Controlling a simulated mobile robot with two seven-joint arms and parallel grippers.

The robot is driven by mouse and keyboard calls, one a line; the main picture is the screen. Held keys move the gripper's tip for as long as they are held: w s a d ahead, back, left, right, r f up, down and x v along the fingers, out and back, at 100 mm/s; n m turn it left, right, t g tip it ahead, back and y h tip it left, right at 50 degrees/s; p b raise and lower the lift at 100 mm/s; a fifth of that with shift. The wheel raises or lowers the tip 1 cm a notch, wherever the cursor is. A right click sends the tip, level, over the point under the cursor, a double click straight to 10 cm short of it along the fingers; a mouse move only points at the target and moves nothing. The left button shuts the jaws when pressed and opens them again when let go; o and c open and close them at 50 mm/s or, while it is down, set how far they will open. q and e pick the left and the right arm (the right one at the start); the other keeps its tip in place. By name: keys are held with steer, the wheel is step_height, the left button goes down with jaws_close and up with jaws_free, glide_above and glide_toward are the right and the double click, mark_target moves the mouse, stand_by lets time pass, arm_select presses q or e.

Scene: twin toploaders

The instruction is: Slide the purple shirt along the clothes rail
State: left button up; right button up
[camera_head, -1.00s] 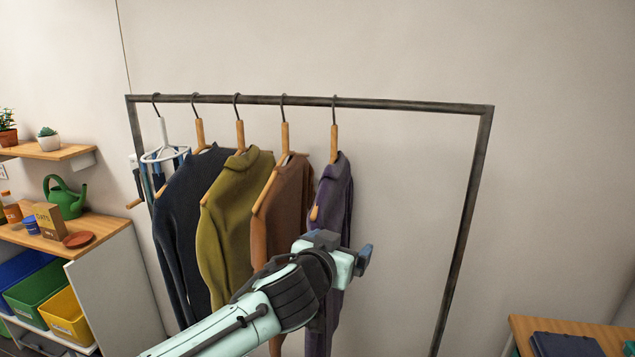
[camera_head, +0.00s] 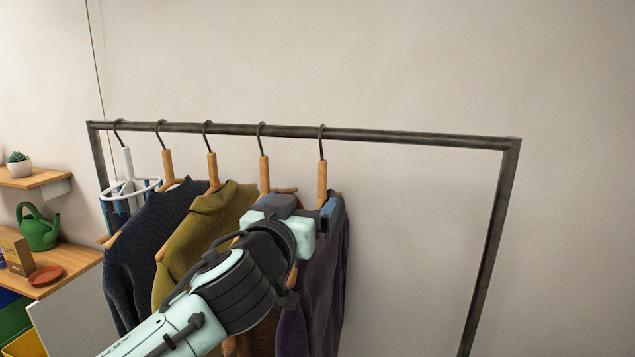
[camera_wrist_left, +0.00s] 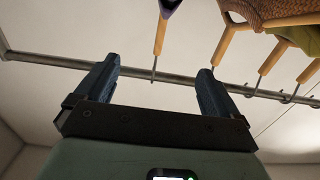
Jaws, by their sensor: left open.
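The purple shirt (camera_head: 325,270) hangs from the clothes rail (camera_head: 400,136) on a wooden hanger (camera_head: 322,180), the rightmost garment. My left gripper (camera_head: 300,207) is in front of the shirt's shoulder, below the rail, and hides part of the shirt and hanger base. In the left wrist view my left gripper (camera_wrist_left: 156,70) is open. The hanger (camera_wrist_left: 160,36) and its hook appear between the two fingers, with a gap on both sides. The rail (camera_wrist_left: 142,74) crosses behind the fingers. Only a small piece of the purple shirt (camera_wrist_left: 170,6) shows there. My right gripper is not in view.
A brown garment, partly hidden by my arm, an olive shirt (camera_head: 205,225), a dark navy shirt (camera_head: 145,250) and a white round hanger (camera_head: 130,190) hang to the left. The rail right of the purple shirt is empty up to the corner post (camera_head: 490,250).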

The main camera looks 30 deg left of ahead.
arm_select(q)
steer(key=shift+w+a+r, duration=0.1)
steer(key=shift+w+r, duration=0.05)
steer(key=shift+w, duration=0.3)
steer(key=p, duration=0.4)
glide_toward(321, 180)
steer(key=x, duration=0.3)
steer(key=shift+w+r, duration=0.15)
steer(key=shift+w, duration=0.05)
steer(key=x, duration=0.3)
steer(key=shift+w, duration=0.15)
steer(key=shift+p+x, duration=0.55)
steer(key=shift+x, duration=1.8)
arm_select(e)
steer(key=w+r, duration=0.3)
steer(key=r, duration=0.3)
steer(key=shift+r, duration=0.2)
arm_select(q)
steer(key=shift+f, duration=0.2)
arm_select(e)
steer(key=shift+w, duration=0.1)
arm_select(q)
jaws_close()
steer(key=shift+r, duration=0.1)
